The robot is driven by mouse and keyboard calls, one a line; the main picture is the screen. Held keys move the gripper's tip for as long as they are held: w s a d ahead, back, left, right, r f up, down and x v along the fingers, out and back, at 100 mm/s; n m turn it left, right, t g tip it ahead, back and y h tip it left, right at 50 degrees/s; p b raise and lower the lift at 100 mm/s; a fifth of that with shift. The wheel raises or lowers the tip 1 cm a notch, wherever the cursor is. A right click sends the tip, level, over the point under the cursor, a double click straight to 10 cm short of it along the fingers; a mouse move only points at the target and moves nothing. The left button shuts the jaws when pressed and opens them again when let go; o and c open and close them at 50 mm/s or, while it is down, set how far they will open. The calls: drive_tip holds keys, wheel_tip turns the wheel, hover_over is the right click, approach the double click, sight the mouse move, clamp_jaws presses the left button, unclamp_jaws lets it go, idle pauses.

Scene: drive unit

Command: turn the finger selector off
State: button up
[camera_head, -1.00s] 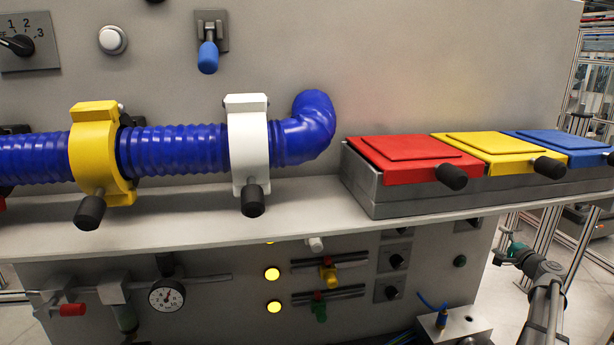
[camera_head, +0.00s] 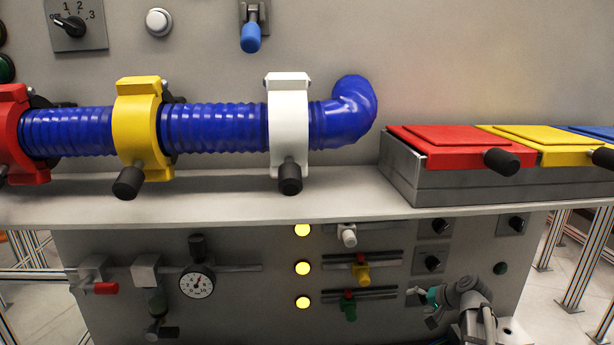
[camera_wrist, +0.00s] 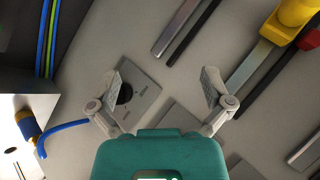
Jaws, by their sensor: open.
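Small black rotary knobs on square grey plates sit on the lower panel: an upper knob (camera_head: 438,227), a lower knob (camera_head: 432,263) and a right knob (camera_head: 517,223). Which is the finger selector I cannot tell. My gripper (camera_head: 424,299) is in front of the panel, below these plates. In the wrist view my gripper (camera_wrist: 160,88) is open and empty, fingers spread wide. A grey plate with a black knob (camera_wrist: 125,93) shows beside the left finger, which partly covers it. Small plate markings are unreadable.
Sliders with white (camera_head: 348,236), yellow (camera_head: 361,273) and green (camera_head: 349,311) handles are left of my gripper. A shelf (camera_head: 330,210) juts out above it. A blue tube (camera_wrist: 67,127) runs from a fitting at the wrist view's left. A numbered switch (camera_head: 75,24) is at upper left.

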drive_tip(key=s+a+f+n+g+h+b, duration=0.1)
drive_tip(key=s+a+f+n+g+h, duration=0.1)
drive_tip(key=s+a, duration=0.3)
drive_tip(key=s+a+f+n+g+h+b, duration=0.1)
drive_tip(key=s+a+f+n+g, duration=0.1)
drive_tip(key=s+a+f, duration=0.3)
drive_tip(key=s+a+f+n+g+h+b, duration=0.2)
drive_tip(key=s+a+f+g, duration=0.1)
drive_tip(key=s+a, duration=0.2)
drive_tip(key=shift+s+a+f+h, duration=0.1)
drive_tip(key=shift+s+f+h, duration=0.15)
drive_tip(key=shift+s, duration=0.5)
drive_tip(key=shift+s+a+h, duration=0.15)
drive_tip(key=shift+s+h, duration=0.2)
drive_tip(key=shift+s, duration=0.2)
